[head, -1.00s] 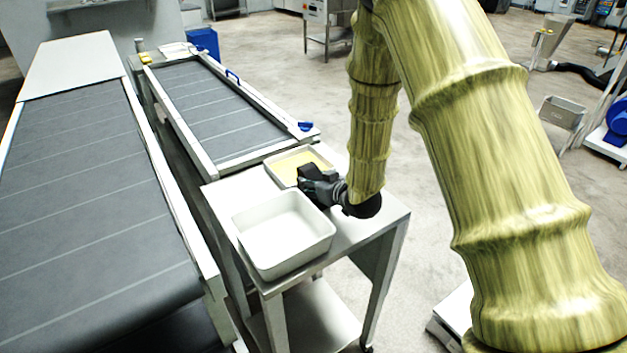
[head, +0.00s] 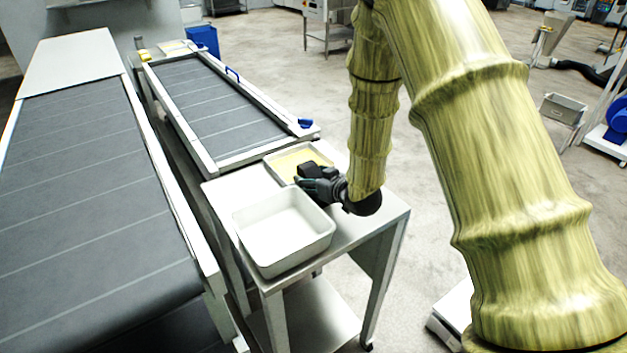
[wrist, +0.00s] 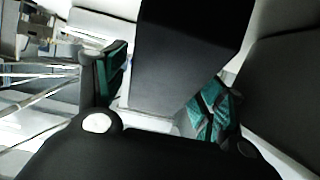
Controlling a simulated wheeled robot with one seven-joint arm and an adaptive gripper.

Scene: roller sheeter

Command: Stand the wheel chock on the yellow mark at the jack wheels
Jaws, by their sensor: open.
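My gripper (head: 318,187) is open, low over the steel table between two trays. In the wrist view its green-padded fingers (wrist: 160,92) stand apart. A dark block (wrist: 190,45), possibly the wheel chock, shows between and beyond the fingers. I cannot tell whether they touch it. In the head view a small black shape (head: 310,170) at the fingers may be the same block, partly hidden by my gripper. I cannot make out the yellow mark or the jack wheels in either view.
An empty white tray (head: 242,222) sits on the steel table (head: 372,228), in front of a tray with yellow contents (head: 274,160). Belt conveyors (head: 90,190) fill the left. A blue bin (head: 203,40) stands behind. Open floor (head: 430,210) lies right of the table.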

